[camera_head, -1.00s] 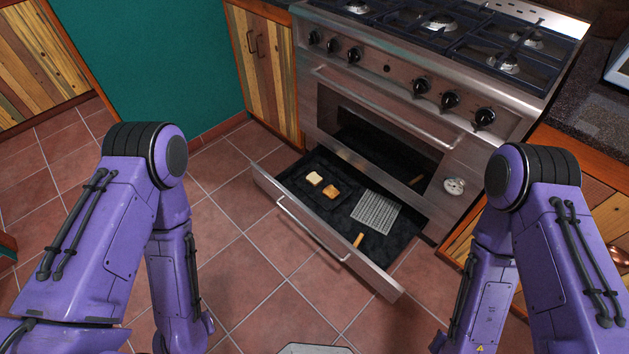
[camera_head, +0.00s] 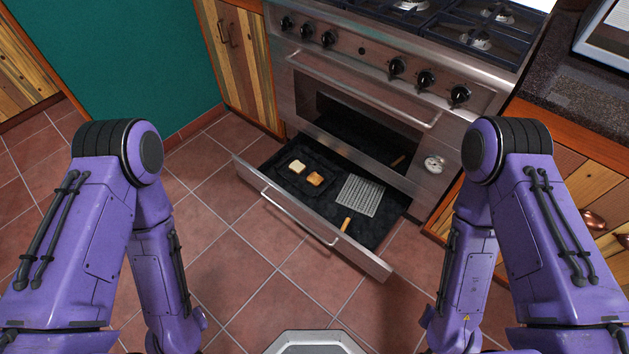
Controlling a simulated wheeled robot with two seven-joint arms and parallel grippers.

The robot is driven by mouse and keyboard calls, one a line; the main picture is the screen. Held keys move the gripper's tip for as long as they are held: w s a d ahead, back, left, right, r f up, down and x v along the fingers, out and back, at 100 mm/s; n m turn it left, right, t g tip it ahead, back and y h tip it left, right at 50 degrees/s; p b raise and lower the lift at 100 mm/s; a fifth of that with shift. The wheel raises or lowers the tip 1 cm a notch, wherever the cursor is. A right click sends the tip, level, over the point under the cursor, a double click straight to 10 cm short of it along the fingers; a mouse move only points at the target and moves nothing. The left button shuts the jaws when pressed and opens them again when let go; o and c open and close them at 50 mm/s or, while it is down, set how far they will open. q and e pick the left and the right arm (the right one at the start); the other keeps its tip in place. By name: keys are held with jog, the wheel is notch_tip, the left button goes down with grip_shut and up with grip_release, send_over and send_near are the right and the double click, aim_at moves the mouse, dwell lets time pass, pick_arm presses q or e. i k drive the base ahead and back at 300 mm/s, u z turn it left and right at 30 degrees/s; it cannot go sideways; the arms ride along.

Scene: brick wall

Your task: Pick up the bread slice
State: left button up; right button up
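Two bread slices lie side by side on a dark tray (camera_head: 318,192) in the pulled-out drawer under the oven. One slice is pale (camera_head: 297,167) and the other is toasted brown (camera_head: 315,179), just right of it. The open drawer (camera_head: 300,222) has a long metal handle on its front. My two purple arms hang down at the left and right of the view. Both of my grippers are out of view below the picture, so their state does not show.
A grey grid rack (camera_head: 360,196) lies in the drawer right of the bread, with a wooden handle (camera_head: 346,225) near it. The steel stove (camera_head: 375,85) stands above the drawer. Wooden cabinets (camera_head: 236,60) flank it. Tiled floor (camera_head: 255,275) before the drawer is clear.

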aim_at(316, 180)
jog(key=u, duration=0.85)
jog(key=i, duration=1.35)
jog(key=z, duration=2.3)
